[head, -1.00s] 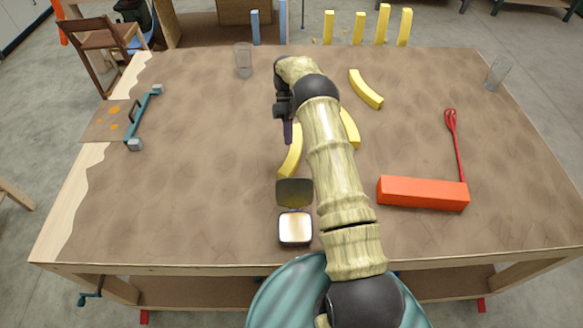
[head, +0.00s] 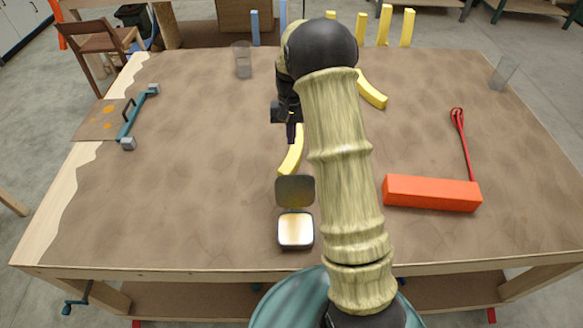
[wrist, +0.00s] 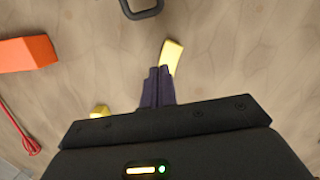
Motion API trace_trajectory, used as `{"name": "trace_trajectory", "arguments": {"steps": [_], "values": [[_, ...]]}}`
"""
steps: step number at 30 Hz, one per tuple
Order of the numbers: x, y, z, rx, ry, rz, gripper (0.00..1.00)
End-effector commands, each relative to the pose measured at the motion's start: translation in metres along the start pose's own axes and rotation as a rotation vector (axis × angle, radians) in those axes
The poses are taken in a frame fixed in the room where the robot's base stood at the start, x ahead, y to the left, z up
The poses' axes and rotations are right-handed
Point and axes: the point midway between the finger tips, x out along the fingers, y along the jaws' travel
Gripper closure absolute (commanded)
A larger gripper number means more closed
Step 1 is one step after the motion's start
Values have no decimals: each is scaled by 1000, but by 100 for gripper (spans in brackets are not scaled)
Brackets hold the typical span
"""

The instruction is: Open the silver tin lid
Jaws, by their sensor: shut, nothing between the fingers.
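The silver tin (head: 296,231) sits near the front edge of the table, with a bright inside showing. Its lid (head: 295,190) stands raised at the tin's far side, hinged open, with its darker inner face toward me. My gripper (head: 291,138) is beyond the lid, above the table, pointing down with its dark purple fingers together and empty. It is apart from the tin. In the wrist view my gripper's fingers (wrist: 158,75) are close together. A dark rounded loop (wrist: 142,10) is cut off at the top there; I cannot tell if it is the lid.
A curved yellow piece (head: 291,155) lies between the lid and my gripper; another (head: 372,92) lies farther back. An orange block (head: 432,193) and a red slotted tool (head: 462,140) are at right. Clear glasses (head: 242,60) stand toward the back. The left middle of the table is clear.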

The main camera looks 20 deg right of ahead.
Motion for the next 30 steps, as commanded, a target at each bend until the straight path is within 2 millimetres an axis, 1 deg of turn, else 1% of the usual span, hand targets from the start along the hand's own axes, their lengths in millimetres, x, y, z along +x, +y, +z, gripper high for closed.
{"name": "trace_trajectory", "arguments": {"steps": [4,8,18,23,24,25,30], "values": [[6,0,1,-1,-4,0,100],[20,0,1,-1,-6,0,100],[76,0,2,-2,-7,1,100],[101,0,2,-2,-7,1,100],[94,0,8,-3,-3,0,100],[92,0,12,-3,-3,0,100],[87,0,31,-2,-3,0,100]]}}
